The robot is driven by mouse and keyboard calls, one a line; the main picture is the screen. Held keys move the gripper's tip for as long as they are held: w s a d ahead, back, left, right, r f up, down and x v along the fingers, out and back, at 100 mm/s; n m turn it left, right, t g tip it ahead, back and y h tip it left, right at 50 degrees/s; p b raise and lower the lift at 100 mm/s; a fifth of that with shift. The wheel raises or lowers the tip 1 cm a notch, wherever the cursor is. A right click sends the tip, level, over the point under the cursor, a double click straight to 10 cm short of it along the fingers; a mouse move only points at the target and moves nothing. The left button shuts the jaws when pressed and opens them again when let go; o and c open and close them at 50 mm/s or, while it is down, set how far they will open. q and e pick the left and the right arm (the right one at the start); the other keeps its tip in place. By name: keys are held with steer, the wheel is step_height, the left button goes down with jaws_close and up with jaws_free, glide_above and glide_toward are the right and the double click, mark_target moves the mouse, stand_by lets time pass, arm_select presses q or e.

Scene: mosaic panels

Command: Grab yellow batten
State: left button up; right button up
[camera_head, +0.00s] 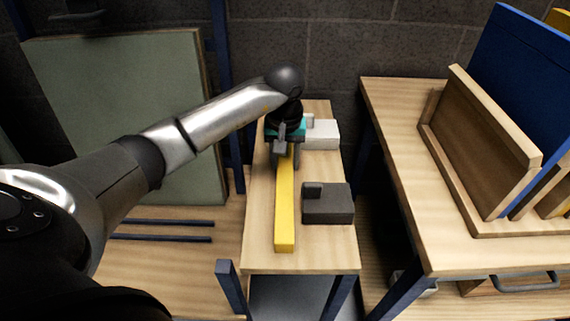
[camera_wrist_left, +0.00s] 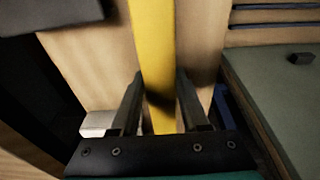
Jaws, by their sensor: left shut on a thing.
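The yellow batten (camera_head: 285,205) is a long, straight bar on the narrow wooden bench in the middle of the head view. It points from the bench's front toward the back. My left gripper (camera_head: 285,158) is at the far part of the batten, with a finger on each side of it. In the left wrist view the batten (camera_wrist_left: 155,60) runs between the two fingers of the left gripper (camera_wrist_left: 160,100), which is shut on it. The batten's far end is hidden under the gripper in the head view. My right gripper is not in view.
A dark grey block (camera_head: 328,204) stands just right of the batten on the bench (camera_head: 262,255). A white block (camera_head: 322,135) is behind it. On the right, a table (camera_head: 400,150) holds a wooden rack (camera_head: 490,150) with a blue panel (camera_head: 520,75). A green panel (camera_head: 120,110) leans at the left.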

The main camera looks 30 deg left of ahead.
arm_select(q)
jaws_close()
steer(key=shift+r, duration=0.15)
